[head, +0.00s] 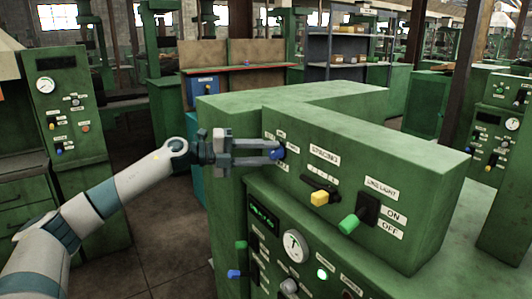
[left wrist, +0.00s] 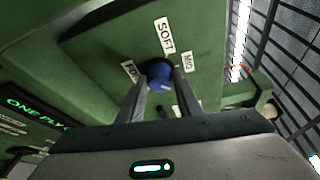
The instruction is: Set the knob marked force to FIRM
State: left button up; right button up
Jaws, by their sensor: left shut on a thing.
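The blue knob (head: 279,154) sits on the sloping front of the green machine's upper housing, at its left end. It also shows in the left wrist view (left wrist: 159,72), between my fingers. My left gripper (head: 273,151) is shut on the knob from the left. In the left wrist view, a SOFT label (left wrist: 164,36) and a MID label (left wrist: 188,62) stand near the knob. A third label (left wrist: 130,71), starting with what looks like FO, is partly hidden. I cannot read a FIRM label or tell which setting the knob points to. My right gripper is not in view.
Right of the knob are the SPACING slider with its yellow handle (head: 320,198) and the LINE LIGHT lever with its green tip (head: 348,224). Floor shows clear left of the machine.

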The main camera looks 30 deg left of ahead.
pick_arm(q)
jog(key=o, duration=1)
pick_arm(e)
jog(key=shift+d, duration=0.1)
pick_arm(q)
jog(key=shift+o, duration=0.2)
jog(key=shift+f, duration=0.1)
